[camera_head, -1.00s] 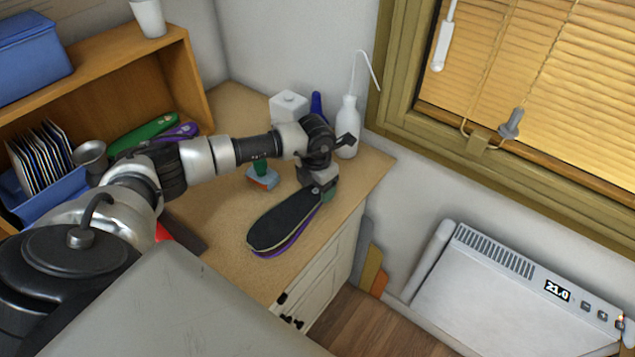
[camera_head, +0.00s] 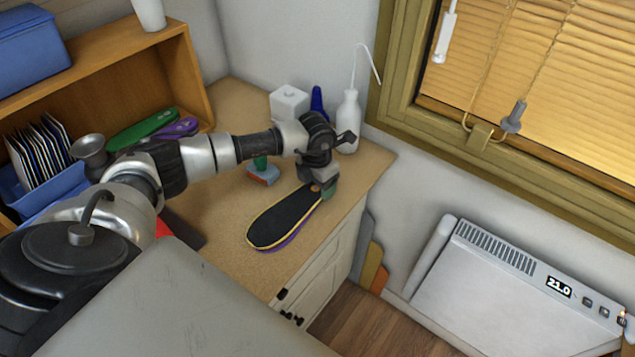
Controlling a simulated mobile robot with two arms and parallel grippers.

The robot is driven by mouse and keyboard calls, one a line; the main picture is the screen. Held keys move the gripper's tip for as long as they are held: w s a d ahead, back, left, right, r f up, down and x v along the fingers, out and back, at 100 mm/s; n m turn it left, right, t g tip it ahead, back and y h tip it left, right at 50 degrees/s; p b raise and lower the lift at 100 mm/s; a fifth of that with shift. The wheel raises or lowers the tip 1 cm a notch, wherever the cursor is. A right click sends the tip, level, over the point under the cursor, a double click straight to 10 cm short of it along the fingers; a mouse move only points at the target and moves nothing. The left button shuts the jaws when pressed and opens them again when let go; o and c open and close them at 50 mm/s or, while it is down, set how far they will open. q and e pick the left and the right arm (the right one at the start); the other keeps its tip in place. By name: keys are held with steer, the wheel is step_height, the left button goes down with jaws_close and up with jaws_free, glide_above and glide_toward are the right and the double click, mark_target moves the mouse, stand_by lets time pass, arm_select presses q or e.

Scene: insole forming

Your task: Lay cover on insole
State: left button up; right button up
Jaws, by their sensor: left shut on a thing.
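The black cover (camera_head: 283,218) with a thin yellow edge lies over a purple insole (camera_head: 290,238) on the wooden worktop. Only a narrow purple rim of this insole shows along the lower right side; the cover hides the rest. My left gripper (camera_head: 325,184) points down at the far end of the cover and is shut on it. I cannot tell from this view whether the cover touches the insole along its whole length. My right gripper is not in view.
A small block with a green knob (camera_head: 263,172) stands behind the cover. A white bottle (camera_head: 347,122), a white box (camera_head: 289,103) and a blue item (camera_head: 317,101) stand at the back. Green (camera_head: 143,129) and purple (camera_head: 178,130) insoles lie by the shelf. The worktop's right edge (camera_head: 343,218) is close.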

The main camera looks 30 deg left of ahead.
arm_select(q)
steer(key=shift+s+d+f, duration=0.15)
steer(key=shift+s+f, duration=0.2)
steer(key=shift+f, duration=0.15)
stand_by(0.4)
steer(key=o, duration=1)
steer(key=shift+d+r, duration=0.1)
steer(key=shift+d, duration=0.05)
steer(key=shift+a, duration=0.2)
steer(key=shift+w+r+b, duration=0.1)
steer(key=shift+r+b, duration=0.3)
steer(key=shift+r, duration=0.1)
steer(key=shift+d+r+b, duration=0.15)
steer(key=shift+r+b, duration=0.35)
steer(key=shift+r, duration=2.15)
steer(key=shift+d+r+b, duration=0.1)
steer(key=shift+r+b, duration=0.35)
steer(key=shift+r, duration=2.2)
